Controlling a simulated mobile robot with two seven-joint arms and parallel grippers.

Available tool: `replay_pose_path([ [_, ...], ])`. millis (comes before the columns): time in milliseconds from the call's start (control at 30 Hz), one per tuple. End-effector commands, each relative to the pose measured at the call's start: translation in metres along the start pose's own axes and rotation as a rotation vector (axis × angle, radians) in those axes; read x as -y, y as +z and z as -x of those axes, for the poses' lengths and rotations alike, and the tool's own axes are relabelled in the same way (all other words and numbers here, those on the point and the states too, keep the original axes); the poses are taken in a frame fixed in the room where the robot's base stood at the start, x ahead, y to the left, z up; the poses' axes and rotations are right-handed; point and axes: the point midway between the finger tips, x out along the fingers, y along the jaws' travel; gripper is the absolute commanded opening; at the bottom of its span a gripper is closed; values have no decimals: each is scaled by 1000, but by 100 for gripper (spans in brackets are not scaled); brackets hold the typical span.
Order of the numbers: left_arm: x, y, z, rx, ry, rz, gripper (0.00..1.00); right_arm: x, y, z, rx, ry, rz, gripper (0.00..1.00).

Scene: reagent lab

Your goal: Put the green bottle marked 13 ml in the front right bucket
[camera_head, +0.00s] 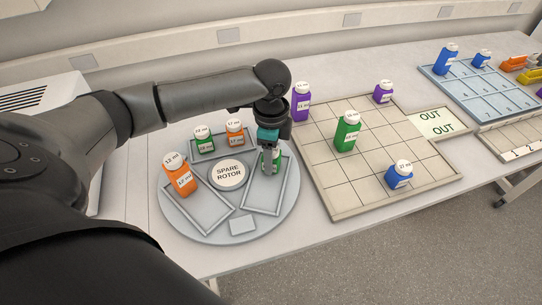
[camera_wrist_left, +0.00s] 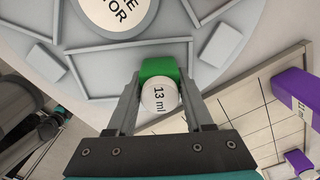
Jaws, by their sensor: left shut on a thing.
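The green bottle marked 13 ml (camera_wrist_left: 158,68) has a white cap and is gripped between the fingers of my left gripper (camera_wrist_left: 160,105). In the head view my left gripper (camera_head: 268,164) points down at the back part of the front right bucket (camera_head: 264,211), a shallow grey tray on the round rotor (camera_head: 170,217). The bottle (camera_head: 277,160) is partly hidden behind the fingers there. I cannot tell whether its base touches the bucket floor. The rest of this bucket looks empty. My right gripper is not in view.
An orange bottle (camera_head: 178,177) stands at the front left bucket (camera_head: 207,226). A green bottle (camera_head: 204,142) and an orange bottle (camera_head: 235,133) stand in the back bucket. The grid board (camera_head: 330,195) to the right holds green, blue and purple bottles.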

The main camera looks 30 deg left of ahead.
Motion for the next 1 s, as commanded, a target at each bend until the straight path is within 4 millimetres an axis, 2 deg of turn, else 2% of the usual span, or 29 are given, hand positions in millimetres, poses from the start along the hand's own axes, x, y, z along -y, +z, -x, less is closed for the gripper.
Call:
replay_pose_path([
  [267,0,0,-2,1,1,0,0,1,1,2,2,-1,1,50],
  [300,0,0,-2,1,1,1,53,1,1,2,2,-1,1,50],
  [567,0,0,-2,1,1,0,82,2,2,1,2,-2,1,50],
  [867,0,0,1,0,-1,0,82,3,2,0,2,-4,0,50],
  [1000,1,0,19,0,-2,0,82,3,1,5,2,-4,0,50],
])
